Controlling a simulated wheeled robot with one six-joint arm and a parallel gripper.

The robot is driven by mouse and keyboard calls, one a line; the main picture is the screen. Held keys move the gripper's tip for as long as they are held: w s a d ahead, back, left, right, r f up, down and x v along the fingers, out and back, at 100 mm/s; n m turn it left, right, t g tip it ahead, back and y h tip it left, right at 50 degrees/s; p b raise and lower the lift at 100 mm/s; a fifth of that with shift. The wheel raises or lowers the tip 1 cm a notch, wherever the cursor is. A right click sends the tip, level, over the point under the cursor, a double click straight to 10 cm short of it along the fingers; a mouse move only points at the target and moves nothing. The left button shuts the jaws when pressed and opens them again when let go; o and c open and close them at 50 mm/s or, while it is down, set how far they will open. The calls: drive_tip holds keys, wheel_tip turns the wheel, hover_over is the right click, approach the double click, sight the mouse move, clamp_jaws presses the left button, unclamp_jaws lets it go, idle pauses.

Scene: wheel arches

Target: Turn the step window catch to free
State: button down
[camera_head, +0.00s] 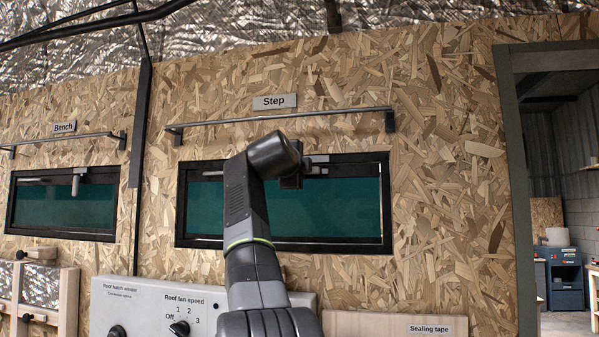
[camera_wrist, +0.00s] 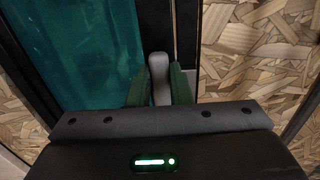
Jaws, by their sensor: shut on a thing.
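The Step window (camera_head: 335,215), a dark frame with a green pane, sits in the chipboard wall under the "Step" sign (camera_head: 274,101). My gripper (camera_head: 291,182) is at the top middle of this window, mostly hidden behind my arm in the head view. In the wrist view my gripper (camera_wrist: 160,92) has its two green-sided fingers closed on either side of the grey catch handle (camera_wrist: 159,68). The rounded handle end sticks out between the fingers, beside the dark frame bar. In the head view the handle is hidden; only part of its grey fitting (camera_head: 318,159) shows.
A grey rail (camera_head: 350,112) runs across the wall above the window. The Bench window (camera_head: 66,205), with its own catch (camera_head: 76,184), is at the left. Below are a control panel (camera_head: 140,300) with knobs and a "Sealing tape" board (camera_head: 380,325). An open doorway is at the right.

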idle(0.3)
drive_tip(key=c, duration=1.3)
unclamp_jaws()
drive_tip(key=shift+s, duration=0.1)
drive_tip(key=s+a+b, duration=0.1)
drive_tip(key=s, duration=0.3)
drive_tip(key=s+b, duration=0.2)
drive_tip(key=s, duration=0.3)
drive_tip(key=s+a+b, duration=0.1)
drive_tip(key=s+b, duration=0.1)
drive_tip(key=s, duration=0.2)
drive_tip(key=shift+s+a, duration=0.2)
drive_tip(key=shift+a, duration=0.1)
drive_tip(key=shift+w, duration=0.1)
drive_tip(key=w+d+p, duration=0.1)
drive_tip(key=w, duration=0.3)
drive_tip(key=w+p, duration=0.2)
drive_tip(key=w, duration=0.3)
drive_tip(key=w+d+p, duration=0.1)
drive_tip(key=w+p, duration=0.1)
drive_tip(key=w, duration=0.2)
drive_tip(key=shift+w+d, duration=0.25)
drive_tip(key=shift+d, duration=0.1)
